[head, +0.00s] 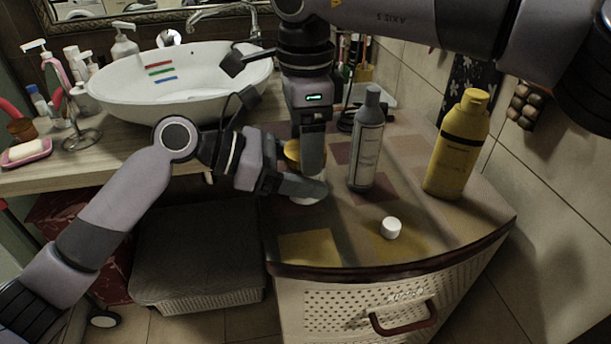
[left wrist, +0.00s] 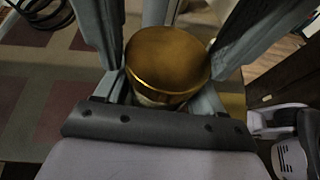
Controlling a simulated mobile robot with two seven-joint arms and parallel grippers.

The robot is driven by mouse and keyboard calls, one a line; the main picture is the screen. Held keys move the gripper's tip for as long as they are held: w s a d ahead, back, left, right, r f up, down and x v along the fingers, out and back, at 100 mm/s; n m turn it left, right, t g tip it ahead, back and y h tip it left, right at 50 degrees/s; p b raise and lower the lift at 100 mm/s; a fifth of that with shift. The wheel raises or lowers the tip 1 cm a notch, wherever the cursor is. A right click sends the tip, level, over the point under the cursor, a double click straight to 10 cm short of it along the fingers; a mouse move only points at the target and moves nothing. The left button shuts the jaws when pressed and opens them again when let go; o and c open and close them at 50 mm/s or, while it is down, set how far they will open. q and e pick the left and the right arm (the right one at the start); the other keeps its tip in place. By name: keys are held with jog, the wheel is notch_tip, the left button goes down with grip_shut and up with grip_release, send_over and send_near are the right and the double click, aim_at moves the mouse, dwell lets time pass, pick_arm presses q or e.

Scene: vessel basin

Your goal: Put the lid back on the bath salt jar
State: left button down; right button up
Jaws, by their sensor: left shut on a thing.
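The bath salt jar is mostly hidden in the head view; a pale part of its base (head: 305,200) shows under my left gripper (head: 312,190). Its gold lid (head: 291,150) shows above that gripper. In the left wrist view the round gold lid (left wrist: 167,58) is over the jar body (left wrist: 158,97), between my left fingers. My left gripper is shut on the jar from the left. My right gripper (head: 312,165) points down, with a finger at the right side of the lid. Its other finger is hidden, so I cannot tell its opening or whether the lid is fully seated.
A grey bottle (head: 366,140) and a yellow bottle (head: 458,145) stand right of the grippers. A small white cap (head: 390,228) lies near the counter's front. The white basin (head: 180,85) is behind left. The counter's front edge (head: 390,264) is clear.

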jog(key=c, duration=0.7)
jog(key=m, duration=0.4)
jog(key=shift+m, duration=0.3)
jog(key=m, duration=0.5)
jog(key=o, duration=1.2)
jog(key=shift+s+a, duration=0.1)
